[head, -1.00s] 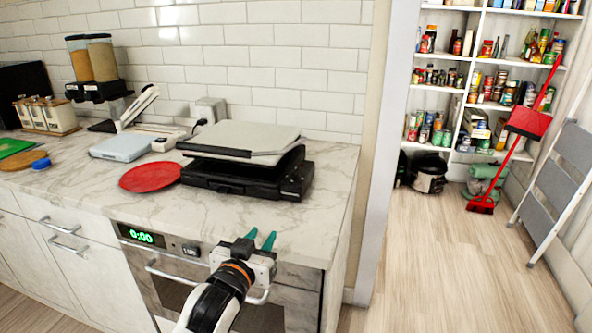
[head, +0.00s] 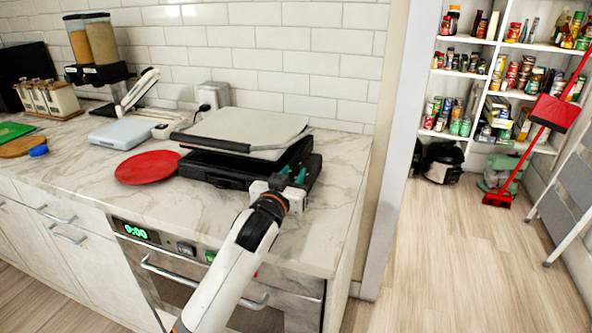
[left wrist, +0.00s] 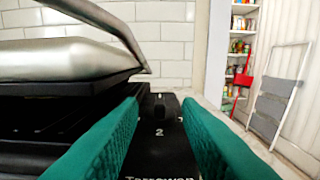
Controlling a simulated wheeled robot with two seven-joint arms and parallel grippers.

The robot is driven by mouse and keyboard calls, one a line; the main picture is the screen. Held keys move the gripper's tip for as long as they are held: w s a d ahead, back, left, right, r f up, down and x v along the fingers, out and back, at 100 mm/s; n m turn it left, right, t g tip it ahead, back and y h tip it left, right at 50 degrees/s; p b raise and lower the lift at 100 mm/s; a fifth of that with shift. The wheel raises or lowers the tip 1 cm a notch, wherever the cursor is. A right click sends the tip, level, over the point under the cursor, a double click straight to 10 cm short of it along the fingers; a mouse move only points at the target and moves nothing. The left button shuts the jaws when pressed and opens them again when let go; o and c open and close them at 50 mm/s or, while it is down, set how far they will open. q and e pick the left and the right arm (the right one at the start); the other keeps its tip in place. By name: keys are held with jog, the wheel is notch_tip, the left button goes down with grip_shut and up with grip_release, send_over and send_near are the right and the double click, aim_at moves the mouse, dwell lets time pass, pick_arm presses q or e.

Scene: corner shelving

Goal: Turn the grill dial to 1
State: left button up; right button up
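The grill (head: 215,165) is a black press with a grey lid, standing on the marble counter. Its lid (left wrist: 85,32) is partly raised at the left of the left wrist view. The small dark grill dial (left wrist: 157,108) is on the black panel at the grill's right side, with a white "2" just below it. My left gripper (head: 292,176) is at the grill's right front corner. Its two green fingers (left wrist: 163,130) are apart, one on each side of the dial in the picture, with nothing between them. Contact with the dial cannot be told. My right gripper is not in view.
A red round board (head: 148,167) lies left of the grill. A grey toaster-like box (head: 213,94) stands behind it, near the tiled wall. An oven (head: 190,275) is built in below the counter. The counter (head: 340,190) right of the grill is clear.

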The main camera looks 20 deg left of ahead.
pick_arm(q)
jog(key=shift+w, duration=1.25)
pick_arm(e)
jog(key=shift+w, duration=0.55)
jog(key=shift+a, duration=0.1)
pick_arm(q)
grip_shut()
jog(key=h+p, duration=0.1)
jog(key=m+h+p, duration=0.1)
jog(key=p, duration=0.1)
jog(key=shift+a+r+m+h, duration=0.2)
jog(key=shift+r+m+h, duration=0.1)
jog(key=shift+f+m+g+h+p, duration=0.25)
jog(key=shift+m+g+h+p, duration=0.15)
jog(key=shift+m+h+p, duration=0.45)
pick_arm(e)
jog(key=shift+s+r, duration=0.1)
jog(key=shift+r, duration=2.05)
pick_arm(q)
grip_release()
